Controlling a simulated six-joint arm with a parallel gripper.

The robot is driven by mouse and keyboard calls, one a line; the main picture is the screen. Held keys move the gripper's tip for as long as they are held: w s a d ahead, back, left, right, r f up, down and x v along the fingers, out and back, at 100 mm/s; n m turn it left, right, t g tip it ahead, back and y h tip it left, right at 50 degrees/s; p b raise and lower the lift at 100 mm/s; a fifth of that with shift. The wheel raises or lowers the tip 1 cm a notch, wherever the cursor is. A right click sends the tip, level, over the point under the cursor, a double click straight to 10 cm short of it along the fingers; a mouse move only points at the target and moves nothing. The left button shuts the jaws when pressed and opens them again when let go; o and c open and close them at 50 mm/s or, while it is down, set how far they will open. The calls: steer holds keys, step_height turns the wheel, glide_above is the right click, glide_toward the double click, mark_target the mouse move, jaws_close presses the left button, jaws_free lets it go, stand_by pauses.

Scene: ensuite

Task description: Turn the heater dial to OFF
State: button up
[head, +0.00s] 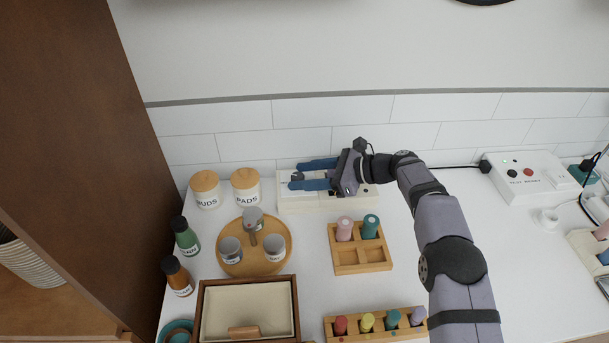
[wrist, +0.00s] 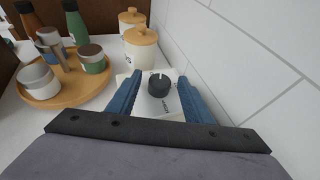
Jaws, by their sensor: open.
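The heater dial (wrist: 159,84) is a round black knob with a pale pointer line, in the wrist view. It stands on a white panel with small dark lettering, which is too small to read surely. My gripper (wrist: 154,82) is open, with one blue finger on each side of the dial and a visible gap to it. In the head view my gripper (head: 305,174) reaches left over the white heater box (head: 292,205) against the tiled wall. The dial is hard to make out there between the fingers.
Two lidded jars (head: 246,187) stand just left of the heater box. A round wooden tray (head: 254,267) with cups and a wooden block (head: 361,262) with bottles are in front. A white box with buttons (head: 527,177) is at right.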

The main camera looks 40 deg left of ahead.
steer(key=shift+b+v, duration=0.9)
steer(key=shift+v, duration=2.8)
steer(key=shift+r, duration=0.1)
steer(key=s+a+r+m+y+p, duration=0.1)
steer(key=s+a+r+m+p, duration=0.15)
steer(key=s+r+p, duration=0.7)
steer(key=w+d+f+m+t, duration=0.1)
steer(key=f+t, duration=0.1)
steer(key=f, duration=0.1)
steer(key=w+d+f+m+t+b, duration=0.1)
steer(key=w+f+t, duration=0.1)
steer(key=f, duration=0.1)
steer(key=w+d+f+m+t, duration=0.1)
steer(key=w+f, duration=0.1)
steer(key=f, duration=0.1)
steer(key=shift+w+f+m+t+b, duration=0.1)
steer(key=shift+w+m+t+b, duration=0.1)
steer(key=shift+m+t+b, duration=0.15)
steer(key=shift+w+f+n+t, duration=0.2)
steer(key=shift+n+t, duration=0.05)
steer(key=shift+n, duration=0.15)
steer(key=shift+p+x, duration=1.35)
steer(key=shift+x, duration=2.3)
